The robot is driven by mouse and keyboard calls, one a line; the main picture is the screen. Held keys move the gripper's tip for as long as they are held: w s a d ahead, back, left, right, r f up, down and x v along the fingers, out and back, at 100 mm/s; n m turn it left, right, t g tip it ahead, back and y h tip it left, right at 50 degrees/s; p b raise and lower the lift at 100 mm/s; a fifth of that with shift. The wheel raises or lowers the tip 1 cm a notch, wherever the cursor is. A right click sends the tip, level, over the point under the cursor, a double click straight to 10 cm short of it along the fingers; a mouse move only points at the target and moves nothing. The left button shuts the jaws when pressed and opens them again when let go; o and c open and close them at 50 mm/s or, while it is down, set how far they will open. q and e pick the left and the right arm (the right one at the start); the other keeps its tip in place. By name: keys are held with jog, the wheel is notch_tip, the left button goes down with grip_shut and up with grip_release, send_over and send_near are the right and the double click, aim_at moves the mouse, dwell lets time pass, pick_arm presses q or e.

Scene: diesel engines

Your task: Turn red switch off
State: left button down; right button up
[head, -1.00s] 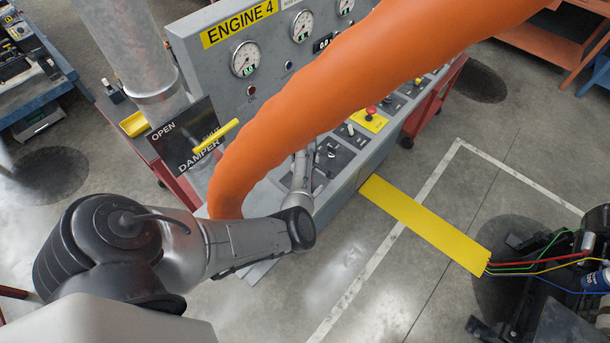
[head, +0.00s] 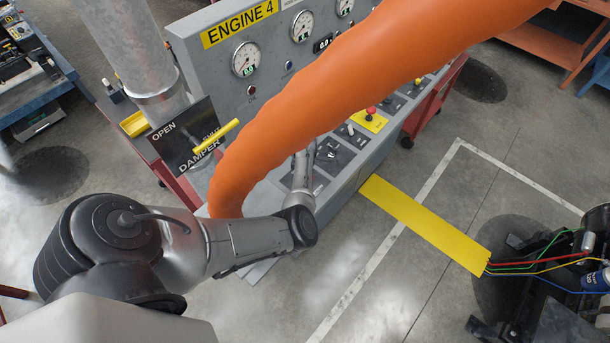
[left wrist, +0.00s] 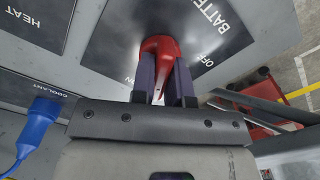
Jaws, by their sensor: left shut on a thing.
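The red switch (left wrist: 160,46) shows in the left wrist view on a dark plate (left wrist: 112,30) lettered "BATTE…", with "OFF" to the right of the switch and "ON" lower left. My left gripper (left wrist: 162,78) is shut on the switch, with one dark finger on each side of its red handle. The fingers cover part of the handle, so its exact angle is hard to tell. In the head view the fingertips and the switch are hidden behind the orange hose and my arm. My right gripper is in neither current view.
The thick orange hose (head: 330,85) crosses in front of the grey Engine 4 console (head: 205,55). A yellow damper handle (head: 216,137) stands left of it. A yellow ramp (head: 425,222) lies right of my arm.

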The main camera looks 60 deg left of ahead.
pick_arm(q)
jog(key=n, duration=0.5)
jog(key=shift+n+b, duration=0.3)
jog(key=shift+b, duration=0.1)
jog(key=n+b, duration=0.1)
jog(key=n, duration=0.3)
jog(key=shift+n, duration=0.4)
jog(key=shift+n+b, duration=0.3)
jog(key=shift+n, duration=0.5)
jog(key=c, duration=1.1)
grip_release()
jog(key=shift+r, duration=0.1)
notch_tip(320, 180, up, 14)
jog(key=shift+f, duration=0.15)
